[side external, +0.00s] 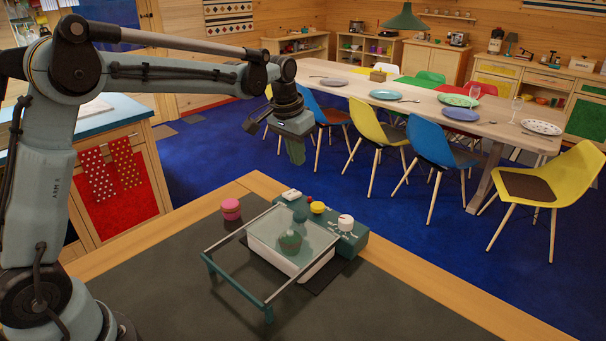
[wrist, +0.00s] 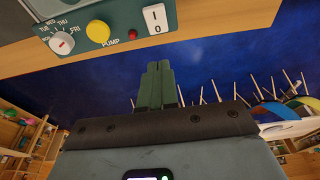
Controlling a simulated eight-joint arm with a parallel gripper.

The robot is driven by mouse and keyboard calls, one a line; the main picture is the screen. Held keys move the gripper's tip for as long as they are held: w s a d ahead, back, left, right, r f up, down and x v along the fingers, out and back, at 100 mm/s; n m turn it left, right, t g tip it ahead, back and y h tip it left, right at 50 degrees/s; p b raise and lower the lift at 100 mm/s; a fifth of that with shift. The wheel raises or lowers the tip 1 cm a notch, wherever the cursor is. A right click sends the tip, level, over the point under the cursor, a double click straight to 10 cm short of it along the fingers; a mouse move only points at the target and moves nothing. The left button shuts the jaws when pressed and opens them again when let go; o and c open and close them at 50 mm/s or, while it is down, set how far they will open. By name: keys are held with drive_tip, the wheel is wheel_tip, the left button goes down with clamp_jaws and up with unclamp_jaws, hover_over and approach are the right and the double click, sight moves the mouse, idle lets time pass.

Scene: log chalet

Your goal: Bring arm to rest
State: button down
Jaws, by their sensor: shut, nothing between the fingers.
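My gripper (side external: 297,158) hangs in the air above and beyond the work table's far edge, pointing down in the side external view. Nothing is in it. In the wrist view its two green fingers (wrist: 157,84) are together. My arm is bent at the elbow and reaches out to the right over the table. The gripper is apart from everything on the table.
The table (side external: 151,278) carries a glass-topped frame (side external: 214,276) over a white tray (side external: 259,248) with a green object (side external: 290,242). A green control box (side external: 348,242) with dial and buttons stands behind it. Pink round pieces (side external: 231,209) sit left. The front is clear.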

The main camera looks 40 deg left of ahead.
drive_tip(key=s+d+r+t, duration=0.1)
drive_tip(key=s+r, duration=0.1)
drive_tip(key=s, duration=0.4)
drive_tip(key=s+d+r+t, duration=0.1)
drive_tip(key=s+d+r, duration=0.1)
drive_tip(key=s, duration=0.3)
drive_tip(key=s+d+f+t, duration=0.1)
drive_tip(key=s+f+t, duration=0.1)
drive_tip(key=s, duration=0.8)
drive_tip(key=shift+s+d+f+t, duration=0.2)
drive_tip(key=shift+s+f+t, duration=0.15)
drive_tip(key=shift+f, duration=0.55)
drive_tip(key=shift+w+r, duration=0.1)
